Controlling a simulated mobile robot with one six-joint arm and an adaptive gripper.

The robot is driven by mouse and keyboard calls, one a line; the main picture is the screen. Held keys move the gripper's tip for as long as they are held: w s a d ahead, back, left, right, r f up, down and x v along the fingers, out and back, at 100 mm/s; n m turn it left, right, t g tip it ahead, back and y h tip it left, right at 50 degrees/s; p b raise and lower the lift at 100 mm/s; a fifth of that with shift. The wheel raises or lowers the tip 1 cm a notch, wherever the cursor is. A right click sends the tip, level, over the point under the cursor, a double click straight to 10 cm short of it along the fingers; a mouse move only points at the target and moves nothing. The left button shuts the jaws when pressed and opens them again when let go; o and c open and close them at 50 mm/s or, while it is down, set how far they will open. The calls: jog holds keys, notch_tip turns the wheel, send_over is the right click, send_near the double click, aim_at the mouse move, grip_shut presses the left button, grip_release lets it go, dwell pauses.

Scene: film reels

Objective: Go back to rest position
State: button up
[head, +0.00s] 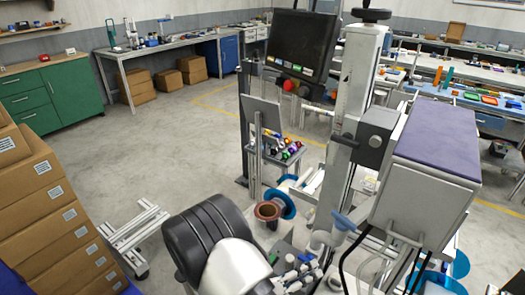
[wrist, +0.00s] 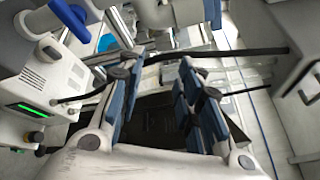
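My gripper (wrist: 158,80) shows in the wrist view with its two blue-padded fingers apart. I see nothing held between them. A dark cable and pale machine parts lie beyond the fingertips. In the head view, a blue reel (head: 288,205) with a brown hub (head: 268,211) sits on the machine near the middle. Other blue round parts (head: 459,265) show at the lower right, partly hidden by the machine.
A tall machine column (head: 349,130) with a screen (head: 300,43) and a grey box (head: 425,170) stands close at right. Cardboard boxes (head: 45,220) are stacked at left. A metal frame (head: 128,233) lies on the floor. The floor at centre left is clear.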

jog(key=s+d+r+m+g+y, duration=0.3)
jog(key=s+d+r+m+g, duration=0.15)
jog(key=r+m, duration=0.35)
jog(key=s+d+r+m+g+y, duration=0.25)
jog(key=s+r+m+g, duration=0.3)
jog(key=m, duration=0.55)
jog(key=s+a+r+m+t+y, duration=0.4)
jog(key=s+r+m+t+y, duration=0.2)
jog(key=m, duration=1.1)
notch_tip(320, 180, up, 4)
jog(key=s+y, duration=0.2)
jog(key=y, duration=0.1)
jog(key=shift+s+a+t, duration=0.3)
jog(key=shift+s+a, duration=0.05)
jog(key=shift+a, duration=0.05)
